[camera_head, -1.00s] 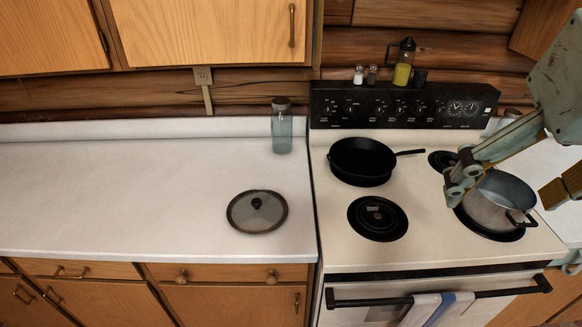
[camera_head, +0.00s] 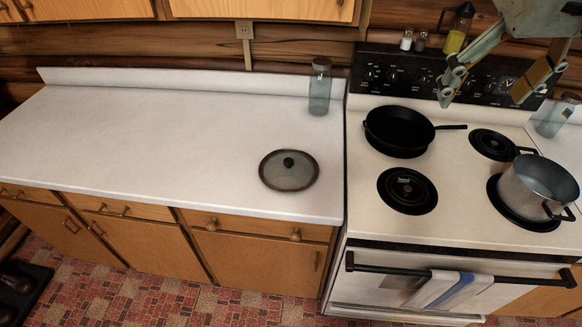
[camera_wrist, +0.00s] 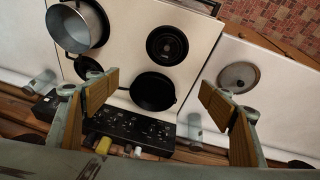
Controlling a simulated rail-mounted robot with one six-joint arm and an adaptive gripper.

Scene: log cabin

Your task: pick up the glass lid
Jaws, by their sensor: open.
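The glass lid (camera_head: 289,171) is round with a dark rim and a black knob. It lies flat on the white counter, left of the stove, near the counter's front edge. In the wrist view the lid (camera_wrist: 238,76) is at the right, beyond the right finger. My gripper (camera_head: 484,86) is open and empty, at the upper right of the head view, over the back of the stove. In the wrist view its two wood-coloured finger pads (camera_wrist: 165,97) stand wide apart. The gripper is well away from the lid.
A black skillet (camera_head: 397,130) and a metal pot (camera_head: 536,190) stand on the stove (camera_head: 455,223). A glass jar (camera_head: 320,88) stands on the counter behind the lid. Shakers and an oil bottle stand atop the stove's back panel.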

